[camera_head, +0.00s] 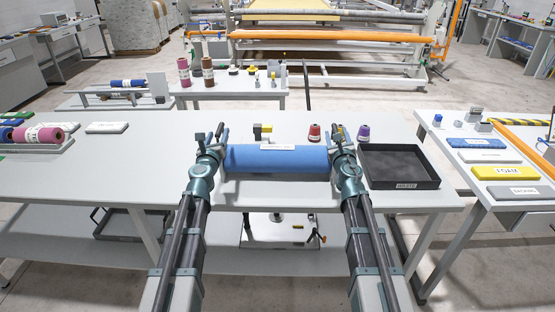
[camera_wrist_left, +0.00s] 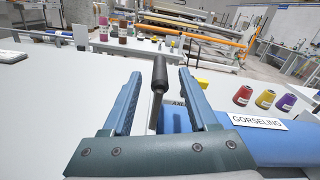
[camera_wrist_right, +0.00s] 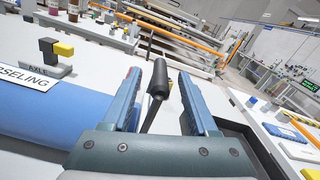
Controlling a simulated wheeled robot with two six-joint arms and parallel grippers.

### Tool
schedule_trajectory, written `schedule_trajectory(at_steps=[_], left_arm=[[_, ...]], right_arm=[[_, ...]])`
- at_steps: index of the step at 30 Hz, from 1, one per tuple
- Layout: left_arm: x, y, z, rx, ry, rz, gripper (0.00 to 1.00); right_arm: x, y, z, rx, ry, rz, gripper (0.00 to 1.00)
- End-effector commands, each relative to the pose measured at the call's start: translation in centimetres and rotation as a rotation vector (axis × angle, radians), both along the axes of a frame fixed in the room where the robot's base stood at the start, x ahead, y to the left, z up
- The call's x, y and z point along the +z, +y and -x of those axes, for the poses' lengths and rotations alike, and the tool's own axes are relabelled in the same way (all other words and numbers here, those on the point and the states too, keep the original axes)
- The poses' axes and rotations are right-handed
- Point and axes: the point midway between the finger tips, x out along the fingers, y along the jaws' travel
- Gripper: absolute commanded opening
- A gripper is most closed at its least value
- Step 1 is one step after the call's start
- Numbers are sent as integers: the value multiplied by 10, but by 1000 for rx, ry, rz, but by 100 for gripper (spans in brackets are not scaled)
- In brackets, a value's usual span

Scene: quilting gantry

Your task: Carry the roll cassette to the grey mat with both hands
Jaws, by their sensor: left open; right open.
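The roll cassette (camera_head: 277,160) is a blue roll with a white label, lying crosswise near the front of the white table. It also shows in the left wrist view (camera_wrist_left: 285,145) and right wrist view (camera_wrist_right: 60,118). A dark upright handle stands at each end. My left gripper (camera_head: 220,136) is open at the left end, with the black-topped handle (camera_wrist_left: 160,75) between its fingers. My right gripper (camera_head: 341,135) is open at the right end, with the other handle (camera_wrist_right: 158,78) between its fingers. I cannot make out a grey mat.
A black tray (camera_head: 398,184) stands right of the cassette. A yellow-and-dark block on a stand (camera_head: 263,130), a red spool (camera_head: 315,132) and a purple spool (camera_head: 363,132) stand behind. A pink roll (camera_head: 42,136) lies far left. The table's left middle is clear.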

Motion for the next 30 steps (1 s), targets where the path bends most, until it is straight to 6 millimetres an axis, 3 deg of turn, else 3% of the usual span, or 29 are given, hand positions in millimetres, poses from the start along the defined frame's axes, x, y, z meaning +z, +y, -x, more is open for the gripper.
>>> schedule_trajectory(at_steps=[1, 6, 16, 25, 30], left_arm=[[0, 0, -13, 0, 0, 0, 59], [0, -1, -28, 0, 0, 0, 59], [0, -1, -29, 0, 0, 0, 57], [0, -1, -29, 0, 0, 0, 3], [0, -1, -29, 0, 0, 0, 0]], right_arm=[[0, 0, -13, 0, 0, -1, 59], [0, -1, -28, 0, 0, 0, 59], [0, -1, -29, 0, 0, 0, 57], [0, -1, -29, 0, 0, 0, 3], [0, -1, -29, 0, 0, 0, 0]])
